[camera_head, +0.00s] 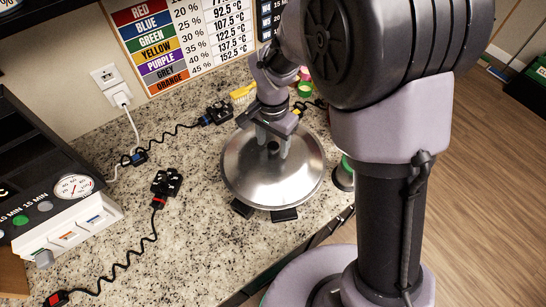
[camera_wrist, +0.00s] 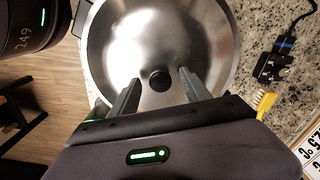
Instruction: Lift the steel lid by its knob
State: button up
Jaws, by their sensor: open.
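The steel lid (camera_head: 245,178) is a round, shiny disc on the speckled counter, and it also fills the upper middle of the wrist view (camera_wrist: 208,35). Its dark round knob (camera_head: 273,147) stands at the centre and shows clearly in the wrist view (camera_wrist: 159,80). My gripper (camera_head: 272,152) points down over the lid. In the wrist view my gripper's open fingers (camera_wrist: 157,76) lie to either side of the knob, with gaps between. I cannot tell whether the fingertips touch the lid. What the lid rests on is mostly hidden beneath it.
Black blocks (camera_head: 285,214) show under the lid's front edge. Black connectors with cables (camera_head: 166,183) lie on the counter to the left. A yellow brush (camera_head: 243,93) and small coloured items (camera_head: 304,89) are behind. A black cylinder (camera_wrist: 30,28) stands close by in the wrist view.

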jog(key=shift+w+f, duration=0.1)
jog(key=shift+f, duration=0.7)
jog(key=shift+r, duration=0.1)
jog(key=shift+c, duration=0.4)
grip_shut()
dwell(0.3)
